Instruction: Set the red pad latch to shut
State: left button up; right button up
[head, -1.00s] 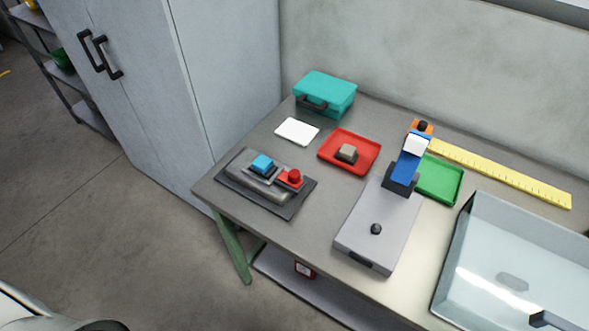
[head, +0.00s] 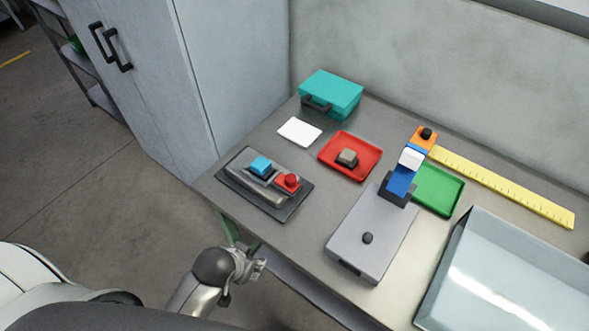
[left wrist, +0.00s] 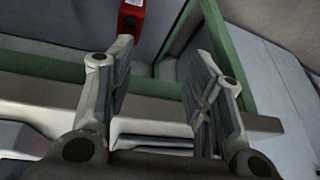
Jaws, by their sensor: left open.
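The red latch (head: 288,182) with a round red knob sits on the right end of a grey device on a dark base plate (head: 236,184), near the table's left front corner. A blue block (head: 260,166) is beside it on the same device. I cannot tell from here whether the latch is open or shut. My left gripper (head: 260,267) is in front of the table edge, apart from the device. In the left wrist view its two fingers (left wrist: 160,85) are spread with nothing between them. My right gripper is not in view.
A grey labeller (head: 375,235) with a raised blue arm stands right of the device. A red tray (head: 333,169), white card (head: 299,131), teal case (head: 331,95), green tray (head: 450,190), yellow ruler (head: 505,187) and large bin (head: 468,225) share the table. The left wrist view shows green table framing (left wrist: 45,65).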

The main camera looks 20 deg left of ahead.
pick_arm(q)
jog(key=w+d+r+m+t+h, duration=0.3)
jog(key=w+r+t, duration=0.4)
jog(key=w+r, duration=0.55)
jog(key=w+d+r+m+t, duration=0.35)
jog(key=w+r+t, duration=0.5)
jog(key=r, duration=0.75)
jog(key=w+d+r+m+h, duration=0.2)
jog(key=d+r+m+h, duration=0.35)
jog(key=d+r, duration=0.25)
jog(key=s+d+r+m+g+h, duration=0.2)
jog(key=s+d+m+g+h, duration=0.1)
jog(key=d+m+g+h, duration=0.4)
jog(key=s+d+r+m+g+h, duration=0.1)
jog(key=s+d+m+g+h, duration=0.4)
jog(key=m, duration=0.5)
jog(key=m+g+y+p, duration=0.1)
jog(key=m+g+y, duration=0.6)
jog(key=y, duration=1.3)
send_near(291, 178)
jog(key=shift+g, duration=0.55)
jog(key=f+p, duration=0.1)
jog(key=f, duration=0.1)
jog(key=f+p, duration=0.1)
jog(key=f, duration=0.2)
jog(key=w+f+p, duration=0.1)
jog(key=f, duration=0.1)
jog(key=shift+f, duration=0.25)
jog(key=shift+d+f, duration=0.1)
jog(key=shift+f, duration=0.7)
